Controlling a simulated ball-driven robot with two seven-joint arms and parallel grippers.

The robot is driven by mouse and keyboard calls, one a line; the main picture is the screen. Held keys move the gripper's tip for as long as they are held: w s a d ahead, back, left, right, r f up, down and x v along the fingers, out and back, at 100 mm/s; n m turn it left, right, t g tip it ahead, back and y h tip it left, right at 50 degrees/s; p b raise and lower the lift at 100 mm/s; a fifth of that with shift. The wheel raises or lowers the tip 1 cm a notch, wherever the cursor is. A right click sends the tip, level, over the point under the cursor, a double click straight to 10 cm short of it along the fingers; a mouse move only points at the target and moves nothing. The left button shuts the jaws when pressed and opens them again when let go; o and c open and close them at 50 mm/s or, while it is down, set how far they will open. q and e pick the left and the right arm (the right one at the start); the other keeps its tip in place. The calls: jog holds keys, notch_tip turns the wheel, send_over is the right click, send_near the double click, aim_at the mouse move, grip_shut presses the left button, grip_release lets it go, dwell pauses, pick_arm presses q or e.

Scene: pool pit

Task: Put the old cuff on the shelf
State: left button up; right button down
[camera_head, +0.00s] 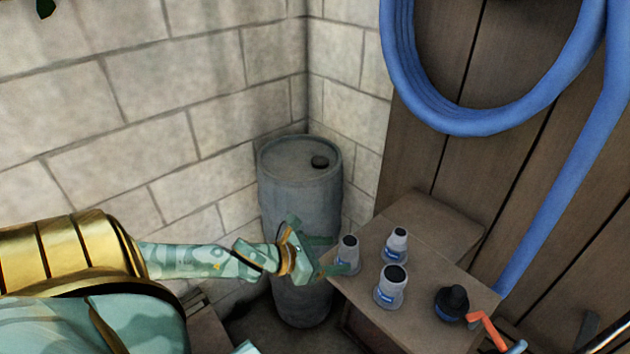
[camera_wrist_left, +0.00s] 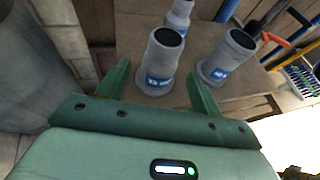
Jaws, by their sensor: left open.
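Three grey cuffs with dark open tops and blue labels stand upright on a wooden top: a left one (camera_head: 347,253), a back one (camera_head: 396,244) and a front one (camera_head: 390,290). I cannot tell which is the old one. My left gripper (camera_head: 338,256) is open at the left cuff. In the left wrist view one cuff (camera_wrist_left: 160,62) stands between the spread fingers of this gripper (camera_wrist_left: 158,78), with a gap visible beside it. Another cuff (camera_wrist_left: 229,57) stands to its right and a third (camera_wrist_left: 178,17) behind. My right gripper is not in view.
The wooden top (camera_head: 435,262) also holds a black round-based object (camera_head: 452,303) near its right end. A grey barrel (camera_head: 300,185) stands in the corner behind my left gripper. A blue hose (camera_head: 470,120) hangs on the plank wall. An orange handle (camera_head: 487,328) shows at lower right.

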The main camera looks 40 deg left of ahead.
pick_arm(q)
jog(key=shift+v, duration=2.4)
jog(key=s+a+f+n+g+y, duration=0.25)
jog(key=s+a+f+n, duration=0.2)
jog(key=f+n, duration=0.55)
jog(key=s+a+f+n+g+y, duration=0.1)
jog(key=s+a+f+n+y, duration=0.3)
jog(key=f+n, duration=0.6)
jog(key=s+d+f+n+g, duration=0.2)
jog(key=s+f+n, duration=0.2)
jog(key=s+f, duration=0.3)
jog(key=s+d+f+n+g, duration=0.2)
jog(key=s+d+f+n, duration=0.15)
jog(key=f, duration=0.45)
jog(key=s+d+f+n+g, duration=0.2)
jog(key=s+d+f+n, duration=0.1)
jog(key=s+d, duration=0.3)
jog(key=s+d+f+n+g+h, duration=0.1)
jog(key=s+d+f+n+g, duration=0.1)
jog(key=s+d+n, duration=0.3)
jog(key=s+f+n, duration=0.1)
jog(key=s, duration=0.2)
jog(key=shift+d+f, duration=0.4)
